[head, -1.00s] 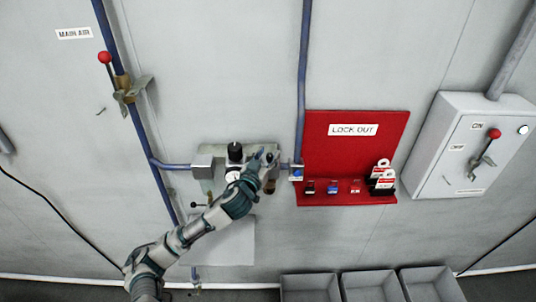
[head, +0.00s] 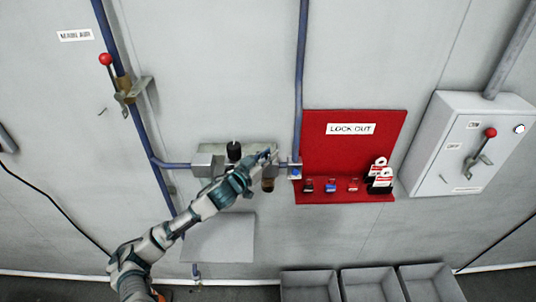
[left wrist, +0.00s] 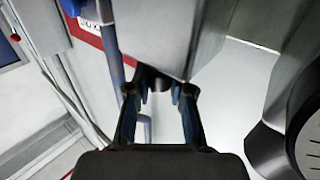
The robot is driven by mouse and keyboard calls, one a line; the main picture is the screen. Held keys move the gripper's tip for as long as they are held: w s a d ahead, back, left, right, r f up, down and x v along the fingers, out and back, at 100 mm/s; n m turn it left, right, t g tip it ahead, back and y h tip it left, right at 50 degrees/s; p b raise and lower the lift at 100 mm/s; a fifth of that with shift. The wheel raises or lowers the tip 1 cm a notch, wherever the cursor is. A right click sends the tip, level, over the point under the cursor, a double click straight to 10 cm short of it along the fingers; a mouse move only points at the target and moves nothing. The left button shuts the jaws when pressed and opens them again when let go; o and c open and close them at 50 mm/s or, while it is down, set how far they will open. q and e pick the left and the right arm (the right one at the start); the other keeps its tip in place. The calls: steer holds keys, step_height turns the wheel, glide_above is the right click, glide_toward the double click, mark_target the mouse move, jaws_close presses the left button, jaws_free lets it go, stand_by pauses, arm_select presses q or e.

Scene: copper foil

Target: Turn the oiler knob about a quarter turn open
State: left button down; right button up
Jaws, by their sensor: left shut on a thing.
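The oiler (head: 267,184), with an amber-brown bowl, hangs at the right end of the air unit on the grey wall. My left gripper (head: 270,153) reaches its top from the lower left. Its fingers cover the knob in the head view. In the left wrist view a dark round knob (left wrist: 155,79) sits between the fingertips of my left gripper (left wrist: 158,90), which is shut on it. How far the knob is turned cannot be seen. My right gripper is not in view.
A black regulator knob (head: 234,151) stands left of my gripper. A red lockout board (head: 350,155) with locks and tags is close on the right. Blue pipes (head: 301,70) run beside the unit. Grey bins (head: 310,287) stand below.

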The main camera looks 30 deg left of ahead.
arm_select(q)
steer(key=c, duration=1.2)
jaws_free()
steer(key=shift+o, duration=0.9)
steer(key=shift+w+a, duration=0.1)
steer(key=shift+w, duration=0.05)
steer(key=s+a, duration=0.1)
steer(key=s, duration=1.1)
steer(key=shift+a+f, duration=0.15)
steer(key=shift+a, duration=0.15)
